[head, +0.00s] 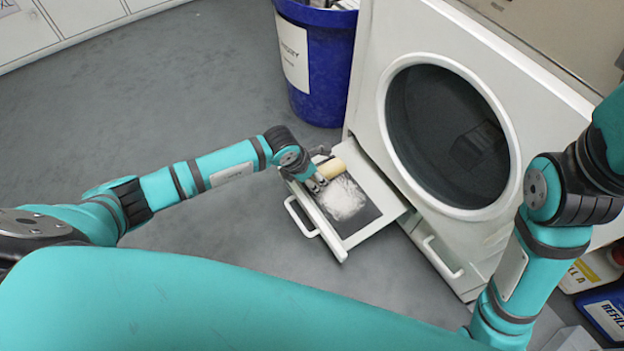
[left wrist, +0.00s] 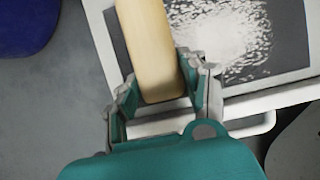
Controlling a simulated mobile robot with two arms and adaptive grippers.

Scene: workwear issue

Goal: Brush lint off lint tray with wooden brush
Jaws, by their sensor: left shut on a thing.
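The lint tray (head: 368,229) is a white drawer pulled out from the front of a white machine, with a dark screen inside. A patch of white lint (head: 342,197) lies on the middle of the screen, and it also shows in the left wrist view (left wrist: 222,35). The wooden brush (head: 331,168) is a pale block over the far-left part of the tray. My left gripper (head: 317,184) is shut on the near end of the brush (left wrist: 150,50). The brush's underside is hidden, so I cannot tell whether it touches the screen. My right gripper is out of view.
The white machine (head: 372,110) with a round dark door (head: 447,135) stands right behind the tray. A blue bin (head: 325,60) stands beyond the tray. Containers (head: 606,310) sit at the lower right. The grey floor on the left is clear.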

